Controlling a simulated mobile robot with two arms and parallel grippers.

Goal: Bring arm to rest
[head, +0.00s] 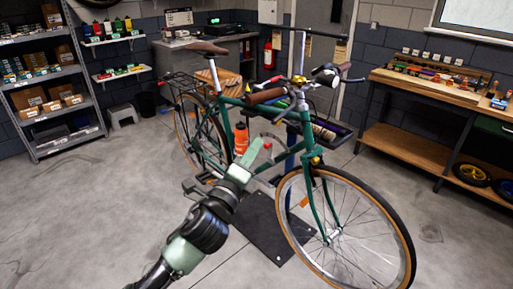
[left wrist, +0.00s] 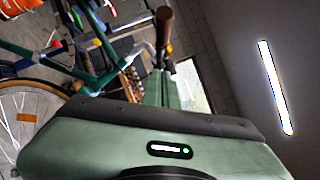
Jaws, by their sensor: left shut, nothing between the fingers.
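My left gripper (head: 254,153) shows in the head view in front of the bike's frame, at the end of my arm coming up from the bottom. Its fingers are shut with nothing between them. In the left wrist view the gripper's green body fills the lower part, and its shut fingers (left wrist: 158,88) point up toward the brown handlebar grip (left wrist: 164,25). The green bicycle (head: 222,100) stands upright at a repair stand, behind and to the right of the gripper. I cannot tell whether gripper and bike touch. My right gripper is not in view.
The stand's dark base plate (head: 262,228) lies under the bike. A metal shelf (head: 92,92) stands at the left and a wooden workbench (head: 425,84) at the right. A grey step stool (head: 122,115) stands near the back wall. The floor at the lower left is clear.

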